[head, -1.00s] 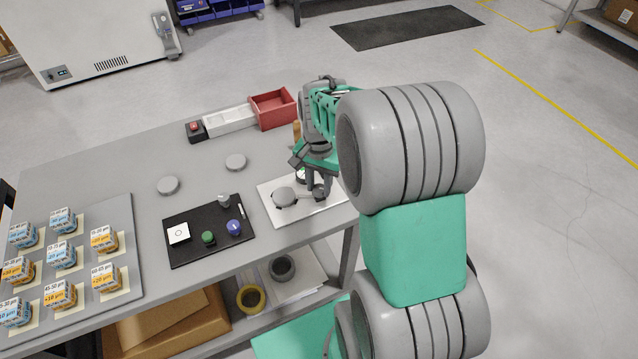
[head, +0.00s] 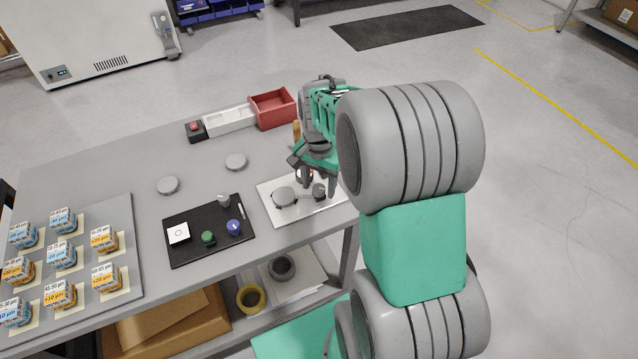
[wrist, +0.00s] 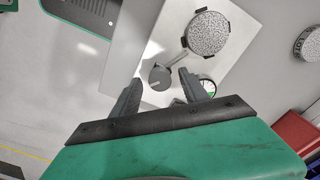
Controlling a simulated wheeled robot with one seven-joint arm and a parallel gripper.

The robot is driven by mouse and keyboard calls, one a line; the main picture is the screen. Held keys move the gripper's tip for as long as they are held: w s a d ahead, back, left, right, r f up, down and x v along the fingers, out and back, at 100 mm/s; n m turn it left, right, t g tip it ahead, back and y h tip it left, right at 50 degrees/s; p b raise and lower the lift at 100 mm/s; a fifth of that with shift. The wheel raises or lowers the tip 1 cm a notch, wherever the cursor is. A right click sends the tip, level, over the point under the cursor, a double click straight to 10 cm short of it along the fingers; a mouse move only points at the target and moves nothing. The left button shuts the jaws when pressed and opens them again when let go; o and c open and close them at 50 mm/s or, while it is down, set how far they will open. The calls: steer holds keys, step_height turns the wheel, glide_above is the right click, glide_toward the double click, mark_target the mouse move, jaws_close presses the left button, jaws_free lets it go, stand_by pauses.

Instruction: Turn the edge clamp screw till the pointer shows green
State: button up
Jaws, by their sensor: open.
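A white plate (head: 275,209) carries a round grey speckled disc (head: 284,196), held by small dark clips at its rim. Beside it is a dark grey screw knob (head: 319,191), joined to the disc's side by a short arm; the wrist view shows the knob (wrist: 160,78) with a pale line on top. A small white dial (wrist: 209,88) with a green part sits right of the knob, partly behind a finger; its pointer is too small to read. My gripper (wrist: 161,92) is open, its fingers apart on either side of the knob in the wrist view, not visibly gripping it.
A black mat (head: 180,250) with small knobs lies left of the plate. Loose grey discs (head: 168,185) lie behind it. A red bin (head: 273,108), a white tray (head: 230,120) and a red-button box (head: 195,130) stand at the back. Labelled boxes (head: 62,255) fill the left board.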

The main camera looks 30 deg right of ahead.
mark_target(319, 188)
step_height(319, 188, up, 8)
steer(key=shift+f, duration=0.1)
stand_by(0.4)
